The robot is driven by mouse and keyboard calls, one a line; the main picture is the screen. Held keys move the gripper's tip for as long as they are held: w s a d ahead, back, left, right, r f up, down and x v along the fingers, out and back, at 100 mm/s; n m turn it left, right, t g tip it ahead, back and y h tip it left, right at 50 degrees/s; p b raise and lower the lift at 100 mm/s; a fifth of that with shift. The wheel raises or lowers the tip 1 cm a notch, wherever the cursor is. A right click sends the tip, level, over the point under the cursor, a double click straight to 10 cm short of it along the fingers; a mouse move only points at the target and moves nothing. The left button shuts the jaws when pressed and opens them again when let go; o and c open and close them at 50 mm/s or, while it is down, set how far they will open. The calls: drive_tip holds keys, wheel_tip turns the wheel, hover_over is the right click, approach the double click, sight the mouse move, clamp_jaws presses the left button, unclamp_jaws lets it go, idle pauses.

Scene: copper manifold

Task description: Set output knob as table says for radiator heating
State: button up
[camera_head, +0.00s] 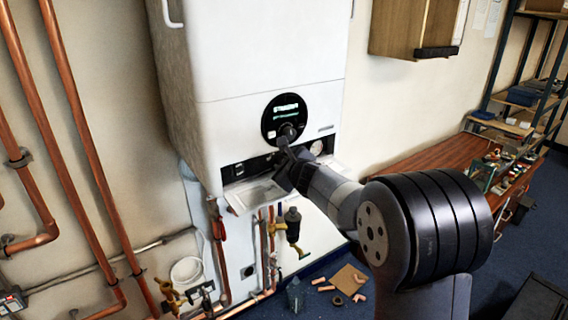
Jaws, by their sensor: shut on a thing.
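The white boiler (270,55) hangs on the wall, with a round black display panel (284,106) on its front showing green text too small to read. Below the panel is a dark control strip with a small gauge (316,147) at its right and an open flap (256,194) beneath. My gripper (288,145) is at the lower edge of the round panel, shut on what appears to be a knob there. The knob is mostly hidden by the gripper, and its setting cannot be read. No readable table shows.
Copper pipes (75,110) run up the wall at left. Valves and pipes (292,224) hang under the boiler. A wooden bench (430,150) with fittings stands at right, below a wall cabinet (412,25). Loose parts and a board (350,280) lie on the blue floor.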

drive_tip(key=shift+r+p, duration=0.2)
drive_tip(key=shift+p, duration=0.35)
drive_tip(key=shift+r+m+g+p, duration=0.15)
drive_tip(key=shift+m+g+p, duration=0.25)
drive_tip(key=shift+p, duration=0.65)
drive_tip(key=shift+d+m+y+p, duration=0.1)
drive_tip(key=shift+m+y+p, duration=0.3)
drive_tip(key=shift+m+p, duration=0.5)
drive_tip(key=shift+w+d+f+m+g+y+p, duration=0.15)
drive_tip(key=shift+f+m+g+y+p, duration=0.05)
drive_tip(key=shift+m+g+y+p, duration=0.65)
drive_tip(key=shift+d+m+g+y, duration=0.1)
drive_tip(key=shift+m+g+y, duration=0.4)
drive_tip(key=shift+m, duration=0.95)
drive_tip(key=shift+y, duration=0.25)
drive_tip(key=o, duration=1)
